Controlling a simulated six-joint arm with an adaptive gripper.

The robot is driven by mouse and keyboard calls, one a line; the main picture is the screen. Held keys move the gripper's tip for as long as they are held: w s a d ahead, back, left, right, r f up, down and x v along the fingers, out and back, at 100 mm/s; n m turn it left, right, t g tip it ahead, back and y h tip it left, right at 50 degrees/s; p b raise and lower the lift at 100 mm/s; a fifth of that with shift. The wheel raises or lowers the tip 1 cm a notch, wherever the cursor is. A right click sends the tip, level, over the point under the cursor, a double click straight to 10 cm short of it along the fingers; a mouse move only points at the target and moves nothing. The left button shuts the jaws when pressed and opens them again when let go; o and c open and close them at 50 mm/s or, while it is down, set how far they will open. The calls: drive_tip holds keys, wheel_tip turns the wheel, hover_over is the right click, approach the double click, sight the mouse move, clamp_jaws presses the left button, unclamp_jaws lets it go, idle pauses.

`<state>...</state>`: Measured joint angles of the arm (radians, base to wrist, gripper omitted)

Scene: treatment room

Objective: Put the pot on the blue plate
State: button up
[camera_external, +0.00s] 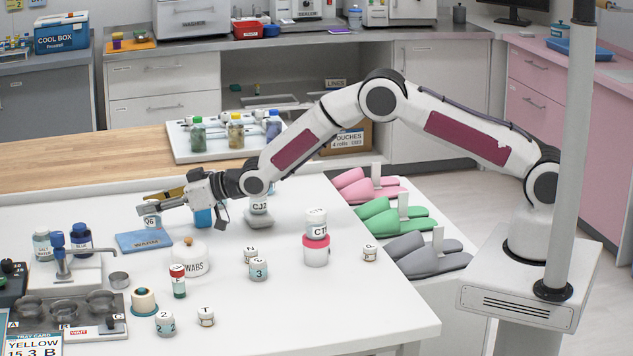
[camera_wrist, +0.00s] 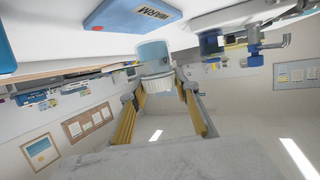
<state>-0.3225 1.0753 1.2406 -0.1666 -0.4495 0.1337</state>
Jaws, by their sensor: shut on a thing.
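The pot (camera_external: 152,222) is small, with a pale blue and white body and a dark mark on its label. My gripper (camera_external: 150,204) is shut on it near its top. In the wrist view the pot (camera_wrist: 153,52) sits between the yellow fingers of my gripper (camera_wrist: 160,86), its white ribbed lid towards the camera. The blue plate (camera_external: 136,243), marked WARM, lies flat on the white table. The pot shows at the plate's back edge in the external view; its height above it is unclear. The wrist view shows the plate (camera_wrist: 120,14) beyond the pot.
A white SWABS jar (camera_external: 190,262) stands right of the plate. A blue object (camera_external: 203,217) is behind my gripper. Bottles (camera_external: 81,238) and a blue-topped tap-like device (camera_external: 59,252) stand left. Several small pots (camera_external: 258,269) stand further right. The table's front right is clear.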

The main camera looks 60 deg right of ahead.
sight(154, 218)
drive_tip(key=shift+f, duration=1.85)
drive_tip(key=shift+f, duration=0.15)
drive_tip(key=o, duration=1.2)
drive_tip(key=shift+s, duration=0.1)
drive_tip(key=shift+v, duration=6)
